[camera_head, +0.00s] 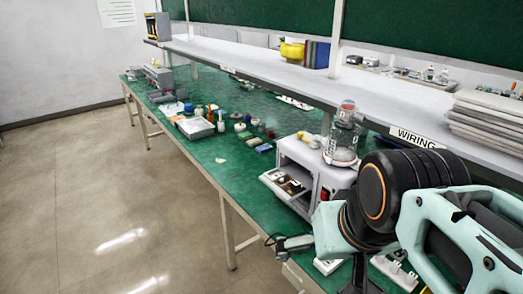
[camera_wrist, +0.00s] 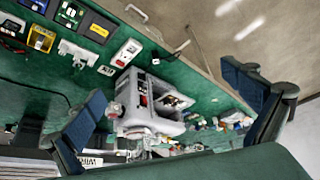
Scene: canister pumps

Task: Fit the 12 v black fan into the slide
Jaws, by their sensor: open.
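A pale open slide (camera_head: 279,194) sticks out of the front of a grey-white housing (camera_head: 318,160) on the green bench; small dark and brown parts lie in it. The housing also shows in the wrist view (camera_wrist: 140,108), below the middle. I cannot surely pick out the 12 V black fan; several small dark items lie on the bench in the wrist view, too small to tell apart. My gripper (camera_wrist: 165,90) is open and empty, its blue-grey fingers wide apart above the bench. In the head view my arm hides the near right bench.
A glass canister with a red top (camera_head: 343,135) stands on the housing. A shelf marked WIRING (camera_head: 415,138) runs above the bench. A grey tray (camera_head: 195,128) and several small parts lie farther along. A yellow item (camera_wrist: 41,38) and white sockets (camera_wrist: 78,51) lie nearer.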

